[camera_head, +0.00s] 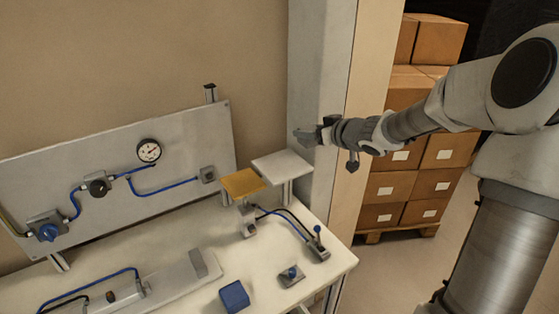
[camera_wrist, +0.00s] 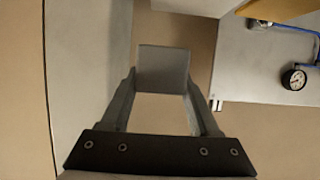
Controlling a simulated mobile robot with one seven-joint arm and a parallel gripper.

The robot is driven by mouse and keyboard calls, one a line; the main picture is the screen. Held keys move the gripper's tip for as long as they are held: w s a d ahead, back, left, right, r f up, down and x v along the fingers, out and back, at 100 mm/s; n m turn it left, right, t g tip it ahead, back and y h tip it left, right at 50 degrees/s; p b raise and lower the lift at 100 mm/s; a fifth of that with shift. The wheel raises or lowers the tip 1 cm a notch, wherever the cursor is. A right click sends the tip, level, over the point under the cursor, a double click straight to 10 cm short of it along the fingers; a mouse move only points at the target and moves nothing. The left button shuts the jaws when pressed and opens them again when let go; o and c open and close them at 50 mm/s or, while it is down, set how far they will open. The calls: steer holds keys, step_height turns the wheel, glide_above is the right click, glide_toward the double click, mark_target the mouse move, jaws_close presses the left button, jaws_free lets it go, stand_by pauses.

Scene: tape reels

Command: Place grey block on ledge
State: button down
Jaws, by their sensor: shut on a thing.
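My gripper (camera_head: 322,135) is shut on the grey block (camera_wrist: 163,68), which sits between the fingertips in the wrist view. In the head view the grey block (camera_head: 303,136) shows small at the gripper's tip, in front of the pale column. A white raised plate (camera_head: 282,165) on a post stands at the table's back right, below the gripper and apart from it. It is likely the ledge, though I cannot be sure. Its edge shows at the top of the wrist view (camera_wrist: 190,6).
A yellow raised plate (camera_head: 242,183) stands left of the white one. A pale column (camera_head: 318,80) rises close to the gripper. A panel with a gauge (camera_head: 149,151) stands behind the table. A blue block (camera_head: 234,296) and a small joystick (camera_head: 318,245) are on the table. Stacked boxes (camera_head: 410,150) stand behind.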

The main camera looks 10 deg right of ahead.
steer(key=b, duration=0.3)
glide_above(282, 164)
step_height(282, 164, down, 5)
steer(key=shift+s+r, duration=0.1)
steer(key=shift+r, duration=0.05)
steer(key=shift+f+b, duration=0.6)
steer(key=shift+f, duration=1.35)
steer(key=shift+f, duration=0.2)
steer(key=shift+c, duration=0.6)
jaws_free()
